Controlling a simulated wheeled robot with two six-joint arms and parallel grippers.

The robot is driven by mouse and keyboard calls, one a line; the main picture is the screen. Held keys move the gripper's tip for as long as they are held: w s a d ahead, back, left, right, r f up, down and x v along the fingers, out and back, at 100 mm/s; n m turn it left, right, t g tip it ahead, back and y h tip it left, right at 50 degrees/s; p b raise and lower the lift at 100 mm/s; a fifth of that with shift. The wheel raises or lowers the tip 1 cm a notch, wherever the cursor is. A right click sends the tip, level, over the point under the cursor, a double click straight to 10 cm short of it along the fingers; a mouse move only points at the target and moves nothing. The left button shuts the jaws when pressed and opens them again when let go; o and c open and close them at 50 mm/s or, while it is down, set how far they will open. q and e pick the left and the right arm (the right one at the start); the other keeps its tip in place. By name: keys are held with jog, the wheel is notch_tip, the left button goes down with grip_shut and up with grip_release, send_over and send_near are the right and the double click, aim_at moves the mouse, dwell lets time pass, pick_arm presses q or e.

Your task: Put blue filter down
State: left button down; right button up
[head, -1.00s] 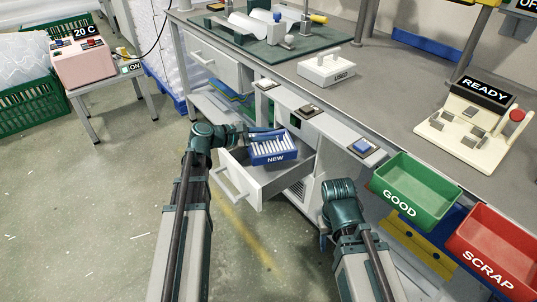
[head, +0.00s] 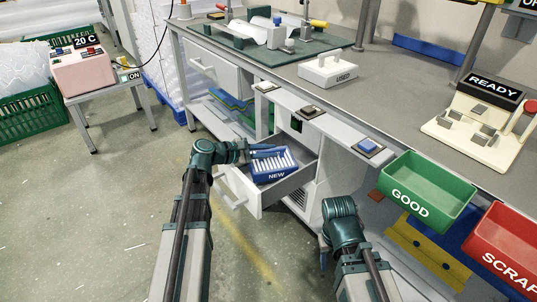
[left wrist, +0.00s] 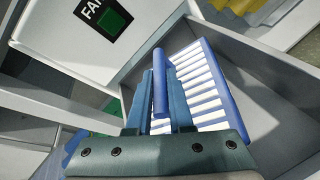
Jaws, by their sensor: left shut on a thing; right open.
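My left gripper (left wrist: 160,105) is shut on a blue filter (left wrist: 160,65), seen as a narrow blue bar between its fingers in the left wrist view. In the head view my left gripper (head: 268,149) is at the upper edge of the blue box marked NEW (head: 277,175). That box holds a row of white-edged filters and sits in an open drawer (head: 239,192). In the left wrist view the held filter overlaps the box's left side; its height above it is unclear. My right gripper (head: 324,256) hangs low in front of the bench, open, largely hidden by its arm.
A white block marked USED (head: 325,73) stands on the bench. A READY fixture (head: 482,120), a green GOOD bin (head: 440,190) and a red SCRAP bin (head: 508,245) are at right. A pink 20 C unit (head: 83,72) is at left.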

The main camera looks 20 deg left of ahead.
pick_arm(q)
jog(key=shift+s+f+b, duration=0.1)
jog(key=shift+f+b, duration=0.2)
jog(key=shift+b, duration=0.15)
jog(key=shift+s+f+b, duration=0.1)
jog(key=shift+f+b, duration=0.1)
jog(key=shift+b, duration=0.1)
jog(key=shift+d, duration=0.1)
jog(key=c, duration=0.8)
grip_release()
jog(key=shift+s+d, duration=0.1)
jog(key=shift+s, duration=0.1)
jog(key=shift+r+p, duration=0.4)
jog(key=shift+p, duration=0.1)
jog(key=shift+w+a+p+v, duration=0.1)
jog(key=shift+p+v, duration=0.6)
jog(key=shift+v, duration=1.3)
jog(key=shift+w+a+p+v, duration=0.1)
jog(key=shift+p+v, duration=0.65)
jog(key=shift+v, duration=1.2)
jog(key=shift+w+a+p+v, duration=0.15)
jog(key=shift+p+v, duration=0.55)
jog(key=shift+v, duration=1.3)
